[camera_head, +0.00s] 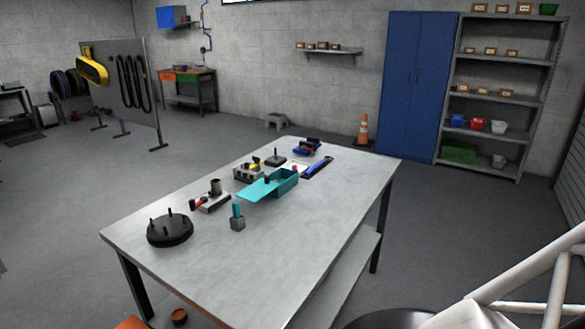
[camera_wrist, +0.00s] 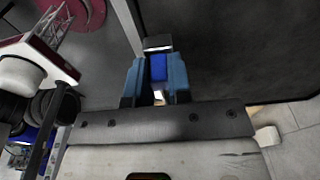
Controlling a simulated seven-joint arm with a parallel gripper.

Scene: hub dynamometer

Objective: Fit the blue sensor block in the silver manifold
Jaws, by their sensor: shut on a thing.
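In the wrist view, a small bright blue block (camera_wrist: 158,67), which looks like the blue sensor block, sits between the two blue fingers of my gripper (camera_wrist: 158,77). The fingers are shut on it from both sides. A grey piece shows just beyond the block's far end. My gripper does not show in the head view. There, a grey block with dark and yellow parts (camera_head: 245,173) stands on the table (camera_head: 310,225), left of a teal open box (camera_head: 285,183). It may be the silver manifold, but it is too small to be sure.
A black round base with pegs (camera_head: 170,231), a grey block with a teal top (camera_head: 237,220) and a red-handled item (camera_head: 203,203) stand on the table. A blue bar (camera_head: 317,167) lies farther back. The table's near right part is clear. A dark surface (camera_wrist: 240,50) fills the wrist view's upper right.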

